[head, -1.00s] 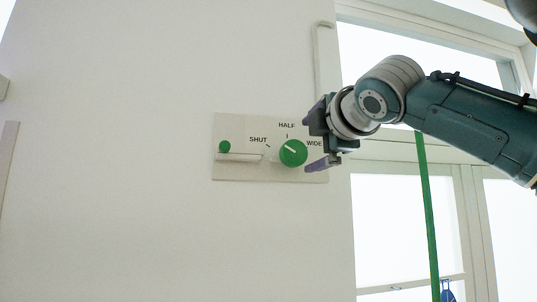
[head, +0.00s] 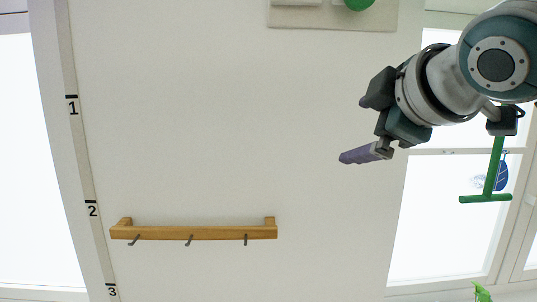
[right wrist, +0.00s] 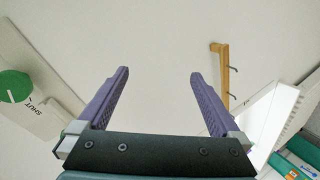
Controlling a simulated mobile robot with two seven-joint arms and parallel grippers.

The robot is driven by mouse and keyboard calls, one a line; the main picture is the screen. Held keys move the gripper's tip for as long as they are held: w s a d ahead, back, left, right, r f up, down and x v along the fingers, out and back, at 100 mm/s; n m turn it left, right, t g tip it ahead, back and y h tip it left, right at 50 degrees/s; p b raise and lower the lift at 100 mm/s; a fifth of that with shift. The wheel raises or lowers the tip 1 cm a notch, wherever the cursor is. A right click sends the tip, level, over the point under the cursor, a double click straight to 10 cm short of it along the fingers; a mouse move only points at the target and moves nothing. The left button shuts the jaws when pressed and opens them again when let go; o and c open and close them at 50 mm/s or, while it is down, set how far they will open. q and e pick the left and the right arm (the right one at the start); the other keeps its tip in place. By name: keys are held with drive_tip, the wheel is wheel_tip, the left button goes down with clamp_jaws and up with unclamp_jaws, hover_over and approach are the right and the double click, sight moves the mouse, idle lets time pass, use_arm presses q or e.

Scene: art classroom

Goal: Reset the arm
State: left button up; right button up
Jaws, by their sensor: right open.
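My right gripper (head: 358,127) is at the right of the head view, in front of the white wall. Its purple fingers are apart. In the right wrist view, the gripper (right wrist: 158,74) is open with nothing between its fingers. The control panel (head: 293,17) shows only its lower edge at the top of the head view, with part of a green knob (head: 358,4). The right wrist view shows the panel (right wrist: 45,118) at the left, with a green knob (right wrist: 15,86) and the word SHUT. The gripper is apart from both. My left gripper is not in view.
A wooden rail (head: 195,233) with hooks is low on the wall. A numbered strip (head: 84,170) runs down the left. A green T-shaped handle (head: 485,198) hangs before the right window (head: 445,230), below my arm. The wall between is bare.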

drive_tip(key=s+d+f+m+g, duration=0.1)
drive_tip(key=s+f+m+g, duration=0.5)
drive_tip(key=s+f, duration=1.2)
drive_tip(key=s+d+f+m+g, duration=0.1)
drive_tip(key=s+d+f+m, duration=0.1)
drive_tip(key=s, duration=0.6)
drive_tip(key=s+d+f+m+g+h, duration=0.1)
drive_tip(key=s+d+f+m+g, duration=0.1)
drive_tip(key=s, duration=0.6)
drive_tip(key=shift+s+f+m+g+h, duration=0.15)
drive_tip(key=shift+f+m+g+h, duration=0.25)
drive_tip(key=shift+m, duration=0.7)
